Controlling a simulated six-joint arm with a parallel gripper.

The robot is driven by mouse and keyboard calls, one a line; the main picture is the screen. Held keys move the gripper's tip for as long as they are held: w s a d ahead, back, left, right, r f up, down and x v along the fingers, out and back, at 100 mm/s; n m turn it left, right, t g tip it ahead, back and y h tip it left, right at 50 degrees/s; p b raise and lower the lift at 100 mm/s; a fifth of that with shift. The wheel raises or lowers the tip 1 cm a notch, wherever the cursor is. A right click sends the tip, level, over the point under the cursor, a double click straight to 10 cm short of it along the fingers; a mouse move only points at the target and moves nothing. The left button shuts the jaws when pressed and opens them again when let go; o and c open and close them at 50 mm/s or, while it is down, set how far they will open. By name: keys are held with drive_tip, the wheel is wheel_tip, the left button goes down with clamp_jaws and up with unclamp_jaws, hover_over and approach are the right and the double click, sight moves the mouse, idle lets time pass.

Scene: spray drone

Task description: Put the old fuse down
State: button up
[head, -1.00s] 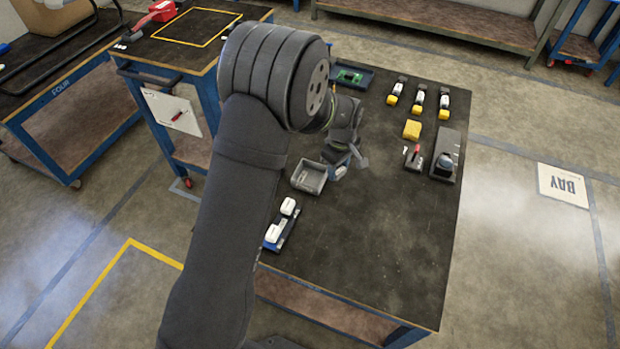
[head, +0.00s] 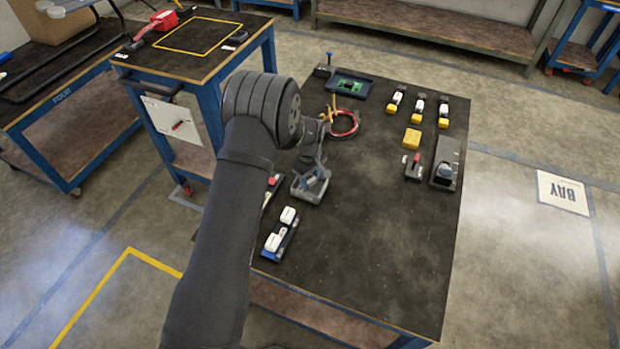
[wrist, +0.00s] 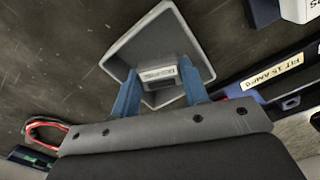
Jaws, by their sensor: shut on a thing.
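The old fuse (wrist: 158,75), a small pale block with print on it, sits between the two blue fingers of my gripper (wrist: 160,88) in the wrist view. My gripper is shut on it. Behind the fuse is the open grey tray (wrist: 140,42) with sloping walls, and the fuse shows over its inside. Whether the fuse touches the tray floor I cannot tell. In the head view my gripper (head: 312,176) is at the grey tray (head: 309,198), which stands on the dark bench; the fuse is too small to make out clearly there.
A blue holder (head: 280,240) with white blocks stands in front of the tray; a labelled strip (wrist: 272,72) shows at right in the wrist view. A red cable loop (head: 345,124) lies behind. Several yellow-and-white parts stand at back right. The bench's front right is clear.

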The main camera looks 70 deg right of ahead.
sight(310, 179)
drive_tip(key=shift+f, duration=0.2)
drive_tip(key=shift+f, duration=0.1)
drive_tip(key=o, duration=1.3)
wheel_tip(310, 179, up, 12)
drive_tip(key=shift+f, duration=4.2)
